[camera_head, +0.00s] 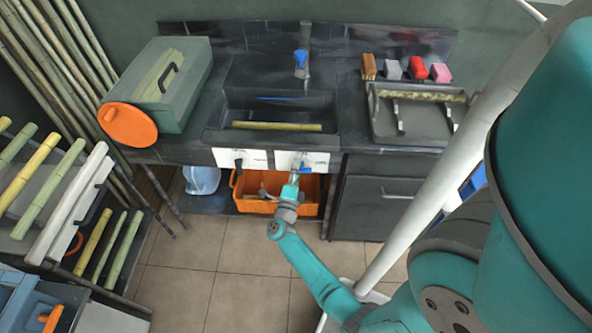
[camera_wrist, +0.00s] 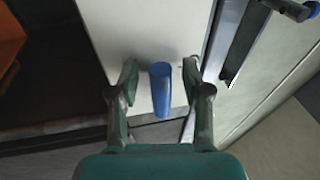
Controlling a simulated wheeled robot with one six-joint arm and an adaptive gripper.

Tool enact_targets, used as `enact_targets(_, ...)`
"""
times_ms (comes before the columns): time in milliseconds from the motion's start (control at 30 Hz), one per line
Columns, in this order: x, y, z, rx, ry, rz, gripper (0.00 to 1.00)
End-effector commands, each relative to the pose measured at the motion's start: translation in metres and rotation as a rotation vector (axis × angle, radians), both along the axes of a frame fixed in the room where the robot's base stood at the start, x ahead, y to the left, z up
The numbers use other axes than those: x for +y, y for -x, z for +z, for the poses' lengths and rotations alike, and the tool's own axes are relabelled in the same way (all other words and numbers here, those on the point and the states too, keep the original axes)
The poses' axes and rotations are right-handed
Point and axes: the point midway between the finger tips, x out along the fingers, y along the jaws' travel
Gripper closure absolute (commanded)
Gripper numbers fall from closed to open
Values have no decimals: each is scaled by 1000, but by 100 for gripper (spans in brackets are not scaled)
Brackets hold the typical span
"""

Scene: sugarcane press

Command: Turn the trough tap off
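The dark trough (camera_head: 213,136) is set in the counter with a yellow-green cane (camera_head: 277,126) lying in it. A faucet with a blue part (camera_head: 301,57) stands behind it. Two white labelled panels are on the front: the left one has a black lever (camera_head: 238,164), the right one (camera_head: 318,158) a blue lever (camera_head: 304,168). My gripper (camera_head: 292,184) is in front of the right panel. In the wrist view, my gripper (camera_wrist: 160,75) is open with the blue lever (camera_wrist: 160,90) between its fingers, a gap showing on both sides. Which control is the trough tap cannot be told.
An orange crate (camera_head: 250,206) stands under the counter behind my gripper. A dark cabinet (camera_head: 372,210) is to the right. A grey-green box (camera_head: 193,88) and orange disc (camera_head: 128,124) are at left. A cane rack (camera_head: 55,200) stands at far left. The tiled floor is clear in front.

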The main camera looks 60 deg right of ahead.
Motion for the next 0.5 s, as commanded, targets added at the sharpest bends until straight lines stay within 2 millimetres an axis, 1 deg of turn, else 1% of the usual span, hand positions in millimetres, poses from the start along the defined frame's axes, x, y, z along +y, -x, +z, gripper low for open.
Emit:
enact_targets(167, 1, 0, 0, 0, -1, 1, 52)
enact_targets(267, 6, 0, -2, 0, -2, 3, 52)
enact_targets(367, 17, 3, -4, 1, -1, 4, 52)
enact_targets(500, 43, 9, -10, 2, -3, 6, 52)
